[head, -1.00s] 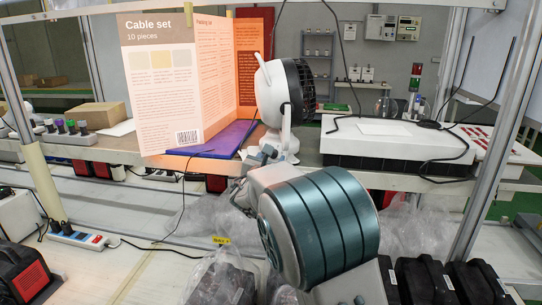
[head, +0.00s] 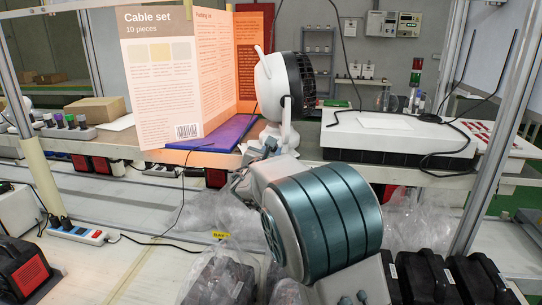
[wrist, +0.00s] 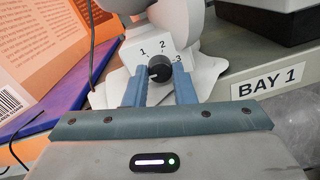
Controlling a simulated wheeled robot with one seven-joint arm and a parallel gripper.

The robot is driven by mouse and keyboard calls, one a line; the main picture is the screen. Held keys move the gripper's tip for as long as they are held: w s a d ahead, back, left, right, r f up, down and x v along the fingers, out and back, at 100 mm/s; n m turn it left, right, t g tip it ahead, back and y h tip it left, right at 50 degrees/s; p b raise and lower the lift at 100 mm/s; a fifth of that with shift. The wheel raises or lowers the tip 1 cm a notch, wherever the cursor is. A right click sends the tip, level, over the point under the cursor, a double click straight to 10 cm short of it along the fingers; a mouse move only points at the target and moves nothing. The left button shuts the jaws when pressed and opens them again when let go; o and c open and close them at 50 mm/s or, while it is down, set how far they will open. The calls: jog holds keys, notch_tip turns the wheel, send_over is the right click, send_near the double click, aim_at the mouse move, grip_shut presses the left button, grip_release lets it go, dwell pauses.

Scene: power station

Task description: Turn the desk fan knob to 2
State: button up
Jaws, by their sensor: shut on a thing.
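The white desk fan (head: 272,85) with a dark round grille stands on the shelf, facing right. In the wrist view, its base (wrist: 130,52) carries a dark round knob (wrist: 161,67) with the marks 1, 2 and 3 around it. The knob's small pale pointer mark seems to be on its left side, but is too small to read exactly. My gripper (wrist: 160,86) has its two blue fingers on either side of the knob and is shut on it. In the head view my arm largely hides the gripper and the knob.
An orange and white Cable set leaflet (head: 165,85) stands left of the fan by a purple pad (head: 215,134). A white-topped box (head: 400,135) with a black cable is to the right. A BAY 1 label (wrist: 268,81) is on the shelf edge.

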jog(key=m+b, duration=0.1)
jog(key=b, duration=0.1)
jog(key=m+b, duration=0.1)
jog(key=b, duration=0.2)
jog(key=shift+f+m, duration=0.4)
jog(key=m+b, duration=0.2)
jog(key=b, duration=0.3)
jog(key=shift+m, duration=0.4)
jog(key=m+b, duration=0.3)
jog(key=b, duration=0.1)
jog(key=shift+r+b, duration=0.15)
jog(key=shift+b, duration=0.25)
jog(key=shift+r+m+y+b, duration=0.2)
jog(key=shift+m+y+b, duration=0.15)
jog(key=shift+m+b, duration=2.95)
jog(key=shift+r+m+y+b, duration=0.15)
jog(key=shift+m+y+b, duration=0.2)
jog(key=shift+m+b, duration=2.9)
jog(key=shift+m, duration=0.35)
jog(key=o, duration=1)
